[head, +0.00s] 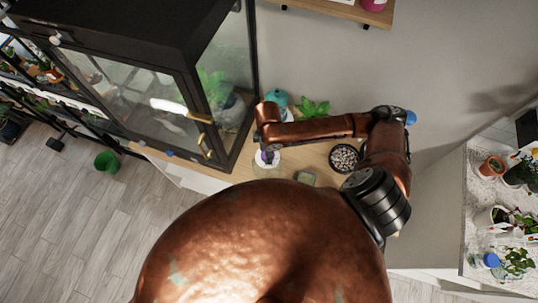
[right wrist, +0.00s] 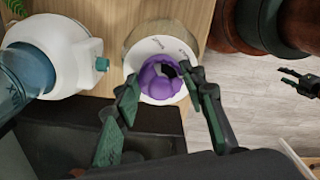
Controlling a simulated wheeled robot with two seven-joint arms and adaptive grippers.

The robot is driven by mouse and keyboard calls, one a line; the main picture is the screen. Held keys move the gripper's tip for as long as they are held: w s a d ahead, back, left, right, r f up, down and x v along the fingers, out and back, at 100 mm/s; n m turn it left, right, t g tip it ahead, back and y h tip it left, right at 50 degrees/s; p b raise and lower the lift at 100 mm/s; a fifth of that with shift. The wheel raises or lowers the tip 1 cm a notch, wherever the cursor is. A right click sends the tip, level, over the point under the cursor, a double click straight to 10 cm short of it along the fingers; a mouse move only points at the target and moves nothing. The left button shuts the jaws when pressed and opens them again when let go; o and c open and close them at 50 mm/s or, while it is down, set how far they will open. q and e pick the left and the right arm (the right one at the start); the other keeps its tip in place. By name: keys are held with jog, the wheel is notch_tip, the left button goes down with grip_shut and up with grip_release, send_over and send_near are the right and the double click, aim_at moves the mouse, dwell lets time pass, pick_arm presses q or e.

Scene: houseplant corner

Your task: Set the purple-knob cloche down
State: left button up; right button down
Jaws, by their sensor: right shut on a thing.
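The purple-knob cloche shows its purple knob (right wrist: 158,84) and a white round top with small lettering in the right wrist view. In the head view its white part (head: 266,171) is seen over the wooden top, partly covered by my arm. My right gripper (right wrist: 163,76) is shut on the knob, one finger on each side. I cannot tell whether the cloche touches the surface. A small dark gripper, seemingly my left (right wrist: 299,83), shows at the right edge of the right wrist view, its fingers apart; it is out of the head view.
A black-framed glass cabinet (head: 130,60) stands close on the left. A white and teal vessel (right wrist: 62,56) is beside the cloche.

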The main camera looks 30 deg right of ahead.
jog(key=shift+f, duration=1.65)
jog(key=c, duration=1.2)
grip_release()
jog(key=shift+d, duration=0.1)
jog(key=shift+c, duration=0.2)
notch_tip(320, 180, up, 12)
jog(key=shift+r+p, duration=0.1)
jog(key=shift+p, duration=0.2)
